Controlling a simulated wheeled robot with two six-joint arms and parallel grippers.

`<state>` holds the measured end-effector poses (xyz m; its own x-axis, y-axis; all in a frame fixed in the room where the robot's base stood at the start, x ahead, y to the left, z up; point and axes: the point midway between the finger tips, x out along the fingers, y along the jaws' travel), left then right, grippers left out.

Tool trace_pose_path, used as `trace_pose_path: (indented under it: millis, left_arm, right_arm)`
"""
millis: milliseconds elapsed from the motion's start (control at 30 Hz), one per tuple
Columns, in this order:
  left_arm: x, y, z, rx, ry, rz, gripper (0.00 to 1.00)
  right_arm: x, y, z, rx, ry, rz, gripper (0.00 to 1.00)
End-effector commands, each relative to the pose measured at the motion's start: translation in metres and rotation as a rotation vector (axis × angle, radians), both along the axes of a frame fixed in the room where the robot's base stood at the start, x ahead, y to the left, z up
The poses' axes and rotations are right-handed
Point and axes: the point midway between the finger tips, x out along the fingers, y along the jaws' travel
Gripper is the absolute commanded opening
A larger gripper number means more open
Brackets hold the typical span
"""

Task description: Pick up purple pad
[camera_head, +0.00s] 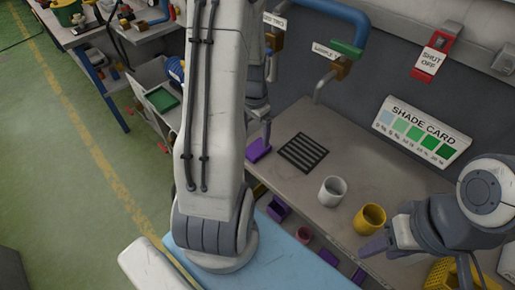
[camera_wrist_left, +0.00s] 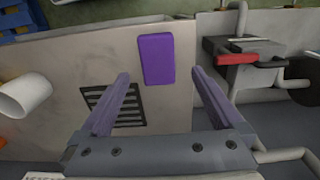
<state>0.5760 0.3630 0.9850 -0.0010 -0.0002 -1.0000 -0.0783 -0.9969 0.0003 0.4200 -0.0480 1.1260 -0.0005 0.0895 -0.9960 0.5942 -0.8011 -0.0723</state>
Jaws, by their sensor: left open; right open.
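The purple pad (camera_head: 258,150) lies flat on the grey worktop near its left end, left of the black slotted grid (camera_head: 304,152). In the left wrist view the pad (camera_wrist_left: 156,59) is a purple upright rectangle, fully visible beyond and between my fingertips. My left gripper (camera_head: 266,129) is above the worktop close to the pad, partly hidden by my own arm. In the wrist view the left gripper (camera_wrist_left: 160,76) is open, with nothing between its fingers. My right gripper (camera_head: 378,247) is open near the worktop's front edge, in front of the yellow mug (camera_head: 369,219).
A white mug (camera_head: 331,191) stands beside the yellow mug; it also shows in the wrist view (camera_wrist_left: 25,95). Overhead are a blue pipe (camera_head: 345,20) and valves. A shade card (camera_head: 422,133) stands at the back. A red-handled fixture (camera_wrist_left: 250,59) is right of the pad.

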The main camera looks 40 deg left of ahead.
Motion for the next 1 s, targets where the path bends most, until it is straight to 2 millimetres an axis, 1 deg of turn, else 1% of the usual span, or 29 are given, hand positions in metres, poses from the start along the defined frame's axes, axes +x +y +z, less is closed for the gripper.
trace_pose_path:
  millis: [67,267,433,500,600,700,900,967,1000]
  left_arm:
    - [0.000,-0.001,-0.009,-0.002,0.002,0.000,1.00]
    - [0.001,-0.002,-0.021,-0.002,0.002,-0.001,1.00]
    - [0.003,-0.006,-0.043,-0.003,0.004,-0.002,1.00]
    - [0.004,-0.005,-0.053,-0.002,0.003,-0.001,1.00]
    - [0.004,-0.005,-0.062,-0.001,0.001,0.000,1.00]
    - [0.004,-0.005,-0.066,0.000,0.000,0.000,1.00]
    - [0.004,-0.005,-0.067,0.001,-0.001,0.000,1.00]
    - [0.004,-0.005,-0.067,0.001,-0.001,0.000,0.77]
    - [0.004,-0.005,-0.067,0.001,-0.001,0.000,0.62]
  right_arm:
    - [0.000,0.000,0.002,0.000,0.000,0.000,0.50]
    - [0.000,0.000,0.006,0.000,0.000,0.000,0.50]
    - [0.000,0.000,0.015,0.000,0.000,-0.001,0.50]
    - [0.000,0.000,0.016,0.000,0.000,-0.001,0.50]
    - [0.000,0.000,0.017,0.000,0.000,-0.001,0.50]
    - [0.000,0.000,0.017,0.000,0.000,-0.001,0.50]
    - [0.000,0.000,0.017,0.000,0.000,-0.001,0.50]
    - [0.000,0.000,0.017,0.000,0.000,-0.001,0.50]
    - [0.000,0.000,0.017,0.000,0.000,-0.001,0.50]
